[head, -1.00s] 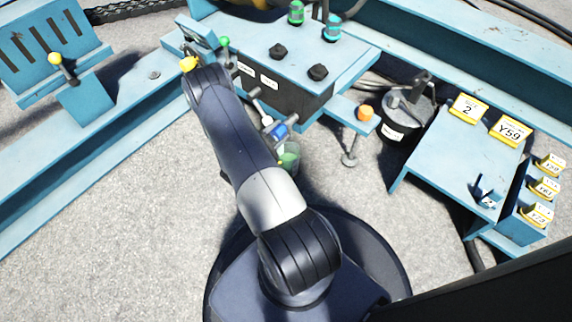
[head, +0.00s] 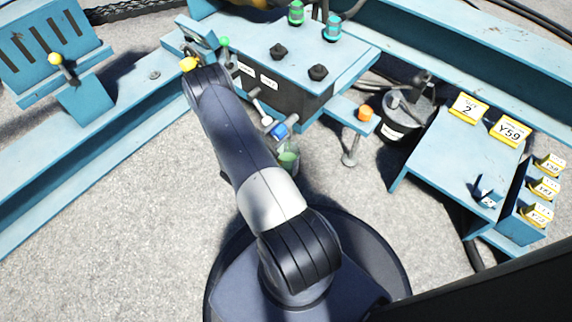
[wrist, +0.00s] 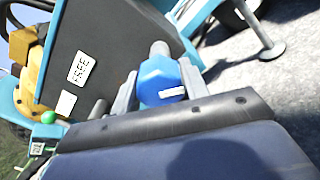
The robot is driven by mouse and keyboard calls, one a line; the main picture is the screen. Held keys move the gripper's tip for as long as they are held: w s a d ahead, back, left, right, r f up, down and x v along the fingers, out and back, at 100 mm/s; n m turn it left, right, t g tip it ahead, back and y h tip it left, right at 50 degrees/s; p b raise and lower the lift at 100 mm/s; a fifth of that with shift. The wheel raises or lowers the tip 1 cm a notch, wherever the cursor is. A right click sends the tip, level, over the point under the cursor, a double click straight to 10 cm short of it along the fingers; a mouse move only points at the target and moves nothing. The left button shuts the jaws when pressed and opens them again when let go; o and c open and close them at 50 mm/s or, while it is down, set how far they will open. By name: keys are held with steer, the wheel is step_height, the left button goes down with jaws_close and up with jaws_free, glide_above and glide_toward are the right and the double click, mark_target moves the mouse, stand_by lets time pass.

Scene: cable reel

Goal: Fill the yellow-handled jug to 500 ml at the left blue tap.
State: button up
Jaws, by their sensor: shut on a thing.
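The blue tap (head: 279,130) with a small white label is at the front of the blue-topped console, and it also shows in the wrist view (wrist: 160,82). My gripper (wrist: 158,88) is shut on the blue tap, one grey finger on each side of it. In the head view my arm hides most of the gripper. A clear vessel with green in it (head: 290,160), apparently the jug, stands below the tap, partly behind my arm. I see no yellow handle on it and cannot read its level.
The console (head: 305,58) carries dark knobs and green and teal fittings. A black bucket (head: 405,115) and a blue table (head: 450,150) with yellow number tags stand to the right. A blue beam (head: 90,150) runs along the left.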

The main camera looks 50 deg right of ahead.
steer(key=m+b, duration=0.2)
steer(key=m, duration=0.3)
steer(key=shift+f, duration=0.15)
steer(key=m+b, duration=0.2)
steer(key=m, duration=0.3)
steer(key=shift+m, duration=0.3)
steer(key=o, duration=1.7)
steer(key=shift+s+a, duration=0.15)
steer(key=shift+a, duration=1.35)
steer(key=shift+s+a, duration=0.1)
steer(key=shift+a, duration=1.4)
